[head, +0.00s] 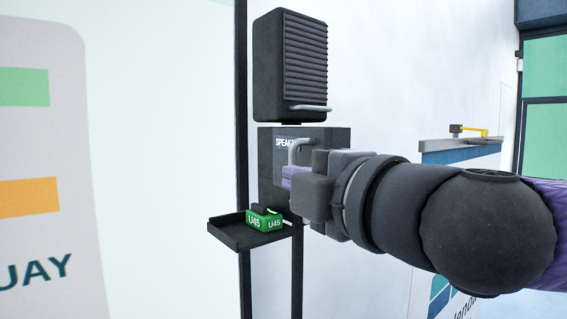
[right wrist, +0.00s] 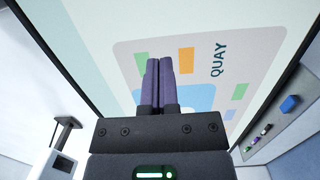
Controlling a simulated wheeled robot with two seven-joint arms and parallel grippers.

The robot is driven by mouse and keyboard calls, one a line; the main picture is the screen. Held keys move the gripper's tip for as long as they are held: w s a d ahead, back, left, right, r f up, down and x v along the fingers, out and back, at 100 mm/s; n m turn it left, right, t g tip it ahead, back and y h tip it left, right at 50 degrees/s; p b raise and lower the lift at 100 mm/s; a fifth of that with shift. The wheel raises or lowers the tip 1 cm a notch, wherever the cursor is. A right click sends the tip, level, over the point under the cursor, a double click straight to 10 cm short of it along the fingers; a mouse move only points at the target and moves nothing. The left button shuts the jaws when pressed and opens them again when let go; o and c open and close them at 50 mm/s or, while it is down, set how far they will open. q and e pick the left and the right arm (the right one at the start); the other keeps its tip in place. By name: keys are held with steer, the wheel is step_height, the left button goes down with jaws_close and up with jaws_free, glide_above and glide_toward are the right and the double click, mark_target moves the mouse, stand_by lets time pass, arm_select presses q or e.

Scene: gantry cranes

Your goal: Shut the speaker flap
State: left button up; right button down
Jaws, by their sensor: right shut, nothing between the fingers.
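A dark box (head: 340,138) with lettering that starts "SPEAK" is mounted on a dark post. A light bar handle (head: 300,147) shows on its front. Above it is a dark ribbed housing (head: 290,65) with a bar handle (head: 308,108) along its lower edge. My right gripper (head: 290,178) is shut and empty, its purple fingers in front of the lettered box, just below the handle. I cannot tell whether they touch it. My gripper and arm hide much of the box, so how far its flap stands open is unclear. The right wrist view shows the fingers (right wrist: 159,83) pressed together.
A dark tray (head: 228,233) juts out below the box and carries a green block marked U45 (head: 256,220). A large pale panel with a QUAY sign (head: 35,170) fills the left. A ledge with a yellow-handled item (head: 474,130) is at the right.

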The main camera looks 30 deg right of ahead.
mark_target(295, 161)
steer(key=w+p, duration=0.5)
steer(key=w, duration=0.5)
steer(key=s+d, duration=0.1)
steer(key=s+d+p, duration=0.1)
steer(key=d, duration=0.1)
steer(key=shift+s+d, duration=0.1)
steer(key=shift+s, duration=0.2)
steer(key=shift+s, duration=0.1)
